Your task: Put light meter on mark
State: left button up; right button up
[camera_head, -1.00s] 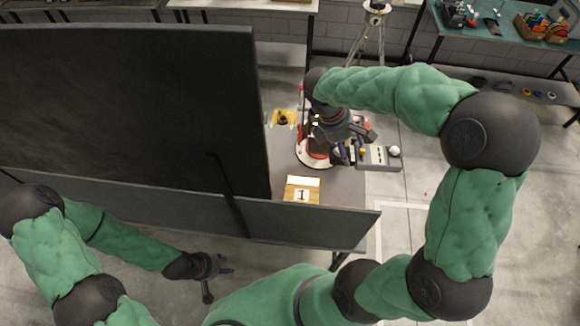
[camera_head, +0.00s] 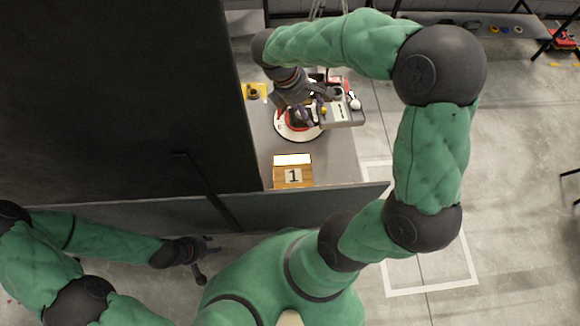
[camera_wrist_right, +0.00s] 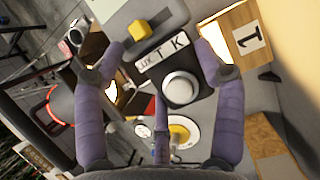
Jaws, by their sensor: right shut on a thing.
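The light meter (camera_head: 341,114) is a grey box with a yellow knob, a label and a white dome. In the right wrist view its black part with the white dome (camera_wrist_right: 180,88) lies between my fingers, beside the "LUX" label. My right gripper (camera_head: 318,98) is shut on it and holds it over the table's right side, near a white disc with a red ring (camera_head: 298,125). A yellow patch (camera_head: 263,91) with a dark item lies left of the gripper. I cannot tell which spot is the mark. My left gripper (camera_head: 205,257) is empty with spread fingers, low at left.
A wooden block (camera_head: 293,172) marked "1" stands near the front of the grey table (camera_head: 335,160). A tall dark panel (camera_head: 120,90) blocks the left side, and a low grey wall (camera_head: 330,202) runs along the front. Bare table shows around the block.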

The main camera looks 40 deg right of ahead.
jog(key=shift+m, duration=0.3)
jog(key=a, duration=0.4)
jog(key=s+a+f+b, duration=0.1)
jog(key=a, duration=0.3)
jog(key=a+f, duration=0.1)
jog(key=a, duration=0.3)
jog(key=shift+s+a+f+b, duration=0.25)
jog(key=shift+s+b, duration=0.05)
jog(key=shift+s+a+f, duration=0.1)
jog(key=shift+a+f, duration=0.05)
jog(key=shift+f, duration=1.55)
jog(key=shift+s+a+f, duration=0.1)
jog(key=shift+a+f, duration=0.1)
jog(key=shift+f, duration=1.45)
jog(key=shift+s+a+f, duration=0.1)
jog(key=shift+a+f, duration=0.05)
jog(key=shift+f, duration=1.55)
jog(key=shift+f, duration=0.1)
jog(key=o, duration=1.4)
jog(key=shift+o, duration=0.2)
